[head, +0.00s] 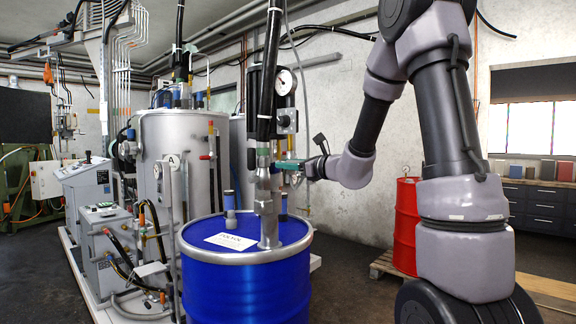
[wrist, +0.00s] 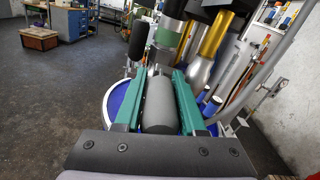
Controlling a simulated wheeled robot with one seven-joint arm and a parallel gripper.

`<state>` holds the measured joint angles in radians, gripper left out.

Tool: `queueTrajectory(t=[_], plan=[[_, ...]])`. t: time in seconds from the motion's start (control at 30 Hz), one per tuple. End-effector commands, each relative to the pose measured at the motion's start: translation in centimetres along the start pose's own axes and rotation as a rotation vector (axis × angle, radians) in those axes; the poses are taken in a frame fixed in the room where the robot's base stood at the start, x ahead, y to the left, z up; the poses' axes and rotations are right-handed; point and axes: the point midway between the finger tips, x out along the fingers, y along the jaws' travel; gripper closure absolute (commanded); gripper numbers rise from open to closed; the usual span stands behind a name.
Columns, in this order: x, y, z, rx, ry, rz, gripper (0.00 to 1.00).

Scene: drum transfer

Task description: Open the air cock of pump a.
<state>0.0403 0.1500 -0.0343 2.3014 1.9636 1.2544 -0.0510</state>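A tall pump with a silver lower tube (head: 266,205) stands in the top of a blue drum (head: 245,275). A pressure gauge (head: 285,82) and a dark block with a round knob (head: 284,121) sit on its upper part. My gripper (head: 284,164) is just right of the pump's middle, above the drum. In the wrist view its two teal fingers (wrist: 159,76) stand apart. A grey cylinder (wrist: 160,108) shows between them, with gaps at its sides; I cannot tell what it belongs to. I cannot make out the air cock for certain.
A large grey vessel (head: 150,165) and grey control boxes (head: 110,240) stand on the left. A red drum (head: 405,225) on a wooden pallet (head: 383,264) stands behind my arm. Hoses and pipes run close around the pump. Open floor shows at the left of the wrist view.

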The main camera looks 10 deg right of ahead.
Motion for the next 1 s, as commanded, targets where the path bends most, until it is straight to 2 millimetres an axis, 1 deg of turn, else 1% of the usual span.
queueTrajectory(t=[0.03,0.07,0.1,1.0], plan=[[-0.01,0.0,0.0,0.0,0.0,0.0,0.85],[-0.02,0.0,0.0,0.0,0.0,0.0,0.97],[-0.02,0.0,0.0,0.0,0.0,0.0,1.0],[-0.05,0.0,-0.01,0.0,0.0,0.0,1.0]])
